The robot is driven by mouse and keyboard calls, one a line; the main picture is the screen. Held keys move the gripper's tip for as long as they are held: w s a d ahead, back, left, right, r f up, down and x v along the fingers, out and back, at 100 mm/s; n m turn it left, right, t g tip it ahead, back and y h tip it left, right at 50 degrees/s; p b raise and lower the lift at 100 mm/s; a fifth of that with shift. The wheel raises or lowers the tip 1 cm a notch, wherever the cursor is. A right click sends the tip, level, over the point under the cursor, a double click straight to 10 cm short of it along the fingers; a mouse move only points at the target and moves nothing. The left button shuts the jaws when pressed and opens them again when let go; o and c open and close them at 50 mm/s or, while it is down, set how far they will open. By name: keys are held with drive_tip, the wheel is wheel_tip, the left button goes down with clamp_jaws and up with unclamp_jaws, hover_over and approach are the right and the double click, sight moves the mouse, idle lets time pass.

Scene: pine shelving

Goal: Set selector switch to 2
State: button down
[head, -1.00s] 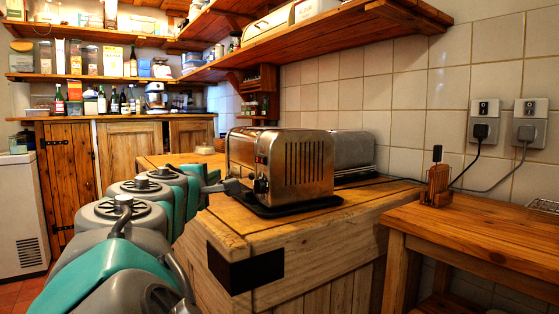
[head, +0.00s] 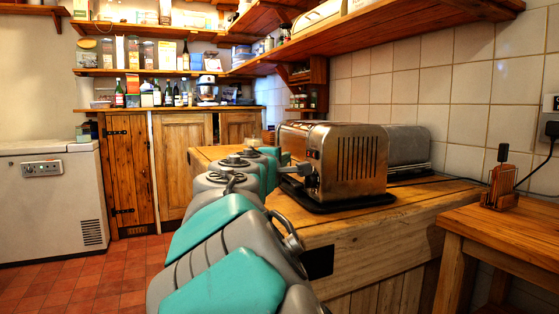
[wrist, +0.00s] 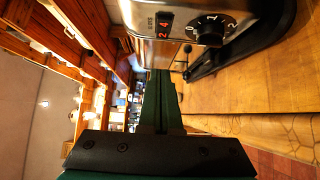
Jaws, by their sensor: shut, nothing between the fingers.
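The selector switch is a round black knob (wrist: 210,30) with white numerals on the steel front of a toaster (head: 350,165). Numerals including 1 and 2 show on its dial in the wrist view; I cannot tell which is selected. A red digital display (wrist: 163,25) sits beside the knob. My gripper (wrist: 160,75) is shut and empty, its green fingers reaching towards the toaster front, beside the knob and apparently apart from it. In the head view my gripper (head: 297,169) is at the toaster's left end, and the knob is too small to read there.
The toaster stands on a dark tray on a wooden counter (head: 400,212). A grey appliance (head: 405,148) is behind it. A small wooden table (head: 510,235) is at right. A white freezer (head: 50,200) stands left, with open tiled floor before it. Shelves hang above.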

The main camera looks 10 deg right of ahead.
sight(311, 154)
drive_tip(key=w+d, duration=0.3)
drive_tip(key=d, duration=0.2)
drive_tip(key=shift+w, duration=0.4)
drive_tip(key=shift+w+d, duration=0.15)
drive_tip(key=shift+d, duration=0.1)
drive_tip(key=shift+a, duration=0.15)
